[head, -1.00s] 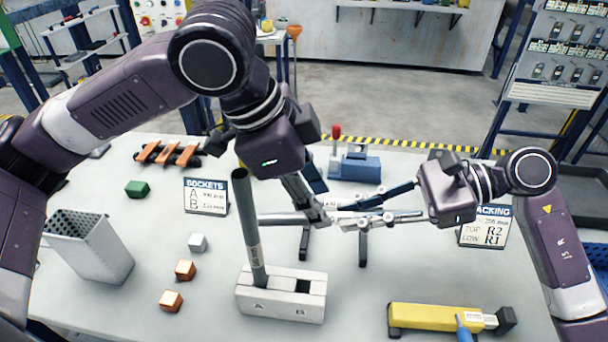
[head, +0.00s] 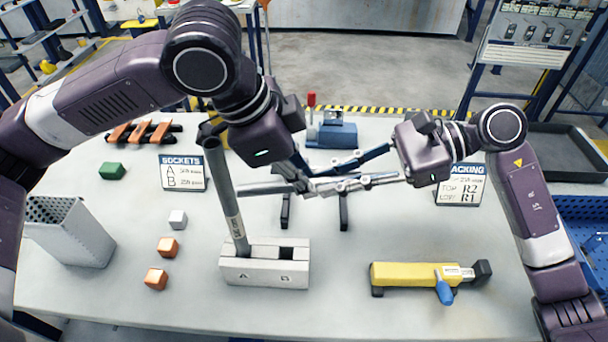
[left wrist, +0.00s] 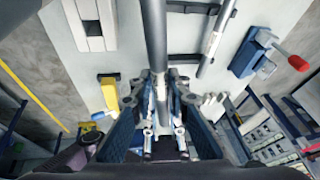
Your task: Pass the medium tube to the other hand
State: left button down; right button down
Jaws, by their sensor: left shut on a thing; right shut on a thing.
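The medium tube (head: 262,188), grey and slim, is level in mid-air above the table. My left gripper (head: 303,187) comes down on it from above and is shut on it. My right gripper (head: 325,183) reaches in from the right and is shut on the same tube, close beside the left fingertips. The fingers hide much of the tube's right part. In the left wrist view the tube (left wrist: 157,45) runs up the middle, out from between my left fingers (left wrist: 160,82).
A taller grey tube (head: 226,190) stands tilted in socket A of the white block (head: 265,272); socket B is empty. Another labelled tube (left wrist: 208,55) lies across dark rack bars. A yellow tool (head: 415,274), blue press (head: 332,134), bin (head: 68,232) and cubes surround them. The front table is partly clear.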

jog(key=c, duration=1.8)
grip_release()
jog(key=shift+o, duration=0.2)
